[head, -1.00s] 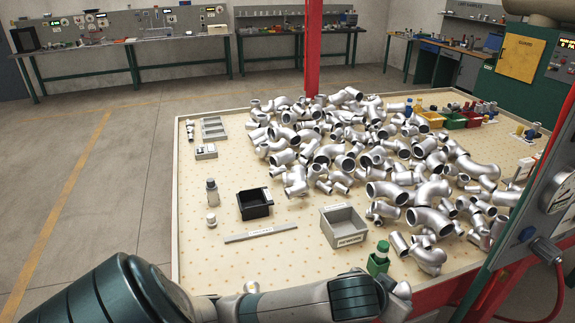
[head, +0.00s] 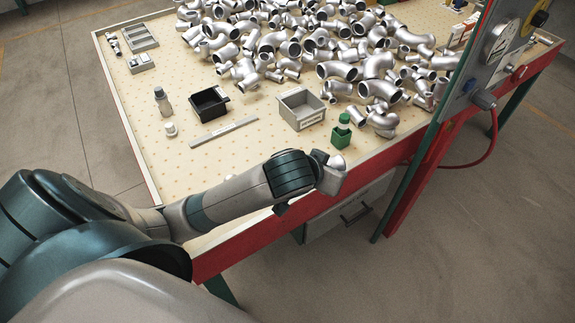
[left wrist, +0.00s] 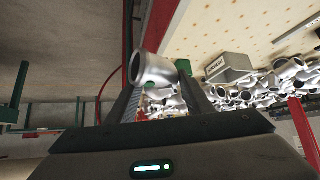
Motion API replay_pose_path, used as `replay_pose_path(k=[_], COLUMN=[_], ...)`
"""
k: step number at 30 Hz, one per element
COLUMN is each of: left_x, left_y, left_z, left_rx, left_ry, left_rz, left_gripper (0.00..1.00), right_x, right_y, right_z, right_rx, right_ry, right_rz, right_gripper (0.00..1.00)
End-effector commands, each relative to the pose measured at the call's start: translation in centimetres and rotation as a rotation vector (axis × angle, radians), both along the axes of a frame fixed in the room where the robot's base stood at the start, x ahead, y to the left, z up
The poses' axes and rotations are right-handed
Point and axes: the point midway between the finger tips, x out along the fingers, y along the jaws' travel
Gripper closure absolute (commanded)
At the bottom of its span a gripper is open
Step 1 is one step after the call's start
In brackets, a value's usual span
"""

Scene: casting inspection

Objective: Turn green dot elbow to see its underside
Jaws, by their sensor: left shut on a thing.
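My left gripper (head: 331,180) is over the table's front edge, just in front of the green cup. In the left wrist view its two dark fingers (left wrist: 160,105) are shut on a silver pipe elbow (left wrist: 152,70), with one round open end facing left. In the head view the elbow (head: 338,162) shows only as a small silver shape at the end of the arm. A small green patch shows low on or behind the elbow in the wrist view; I cannot tell if it is the dot. My right gripper is not in view.
A heap of silver fittings (head: 290,40) covers the back of the pegboard table. A grey bin (head: 302,112), a black bin (head: 209,108) and a green cup with a bottle (head: 341,137) stand nearer. A gauge panel (head: 490,60) stands at right.

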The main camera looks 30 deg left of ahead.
Motion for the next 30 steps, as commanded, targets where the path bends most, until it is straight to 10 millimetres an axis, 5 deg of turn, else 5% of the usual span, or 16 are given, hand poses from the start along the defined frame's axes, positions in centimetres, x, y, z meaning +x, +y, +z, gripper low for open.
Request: replay_pose_path(k=[2,13,30], left_x=[0.1,0.4,-1.0], left_y=[0.1,2.0,6.7], left_z=[0.1,-1.2,-2.6], left_rx=[0.001,0.027,0.009], left_ry=[-0.003,-0.018,-0.005], left_rz=[-0.002,-0.121,-0.38], left_gripper=[1.0,1.0,1.0], right_x=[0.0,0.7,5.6], right_y=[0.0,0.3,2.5], right_z=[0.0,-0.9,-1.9], right_rx=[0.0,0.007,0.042], right_ry=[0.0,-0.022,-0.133], right_rz=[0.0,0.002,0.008], right_gripper=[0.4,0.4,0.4])
